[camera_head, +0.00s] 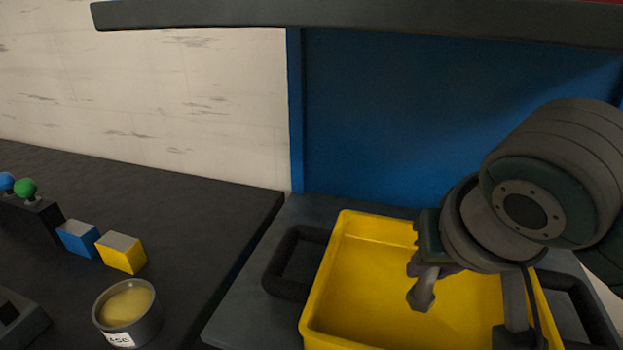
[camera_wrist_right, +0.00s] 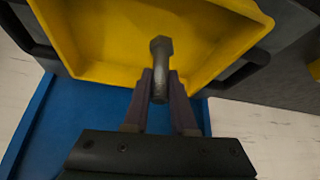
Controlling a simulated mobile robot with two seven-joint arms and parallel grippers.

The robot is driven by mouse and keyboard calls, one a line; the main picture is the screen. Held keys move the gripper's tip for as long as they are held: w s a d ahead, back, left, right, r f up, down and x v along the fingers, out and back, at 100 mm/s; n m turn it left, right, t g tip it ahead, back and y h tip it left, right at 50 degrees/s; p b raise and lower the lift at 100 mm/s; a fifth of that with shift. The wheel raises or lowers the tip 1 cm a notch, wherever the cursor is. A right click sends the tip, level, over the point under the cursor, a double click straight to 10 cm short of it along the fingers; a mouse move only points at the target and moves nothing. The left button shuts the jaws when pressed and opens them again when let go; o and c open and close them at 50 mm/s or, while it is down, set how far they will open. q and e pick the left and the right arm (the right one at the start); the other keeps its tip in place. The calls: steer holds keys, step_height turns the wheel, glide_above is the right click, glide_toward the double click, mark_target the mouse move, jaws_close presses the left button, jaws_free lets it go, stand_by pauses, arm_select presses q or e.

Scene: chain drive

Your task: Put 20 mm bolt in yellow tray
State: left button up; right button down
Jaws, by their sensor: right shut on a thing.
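The bolt (camera_wrist_right: 161,50) is grey metal with a hex head and shows in the right wrist view. My right gripper (camera_wrist_right: 162,88) is shut on it, one finger on each side, and the head sticks out past the fingertips. The yellow tray (camera_head: 323,285) is a deep open box at the lower right of the head view; its wall also shows in the right wrist view (camera_wrist_right: 50,30). My right gripper and the bolt are over the tray. In the head view my right wrist hides part of the tray. My left gripper is not in view.
The tray has a dark handle (camera_head: 284,262) on its left. A round cup with yellowish contents (camera_head: 127,306), a yellow block (camera_head: 121,253), a blue block (camera_head: 78,238) and blue and green knobs stand at left. A blue panel (camera_head: 430,110) rises behind, with a dark shelf (camera_head: 350,22) above.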

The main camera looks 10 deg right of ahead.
steer(key=w+d, duration=0.2)
steer(key=w, duration=0.4)
steer(key=f, duration=0.2)
steer(key=f+b, duration=0.1)
steer(key=f, duration=0.3)
steer(key=shift+s+f, duration=0.3)
steer(key=shift+s, duration=0.1)
steer(key=shift+f, duration=0.2)
steer(key=shift+f+b, duration=0.15)
steer(key=shift+b, duration=0.2)
steer(key=c, duration=0.7)
jaws_free()
steer(key=shift+c, duration=0.2)
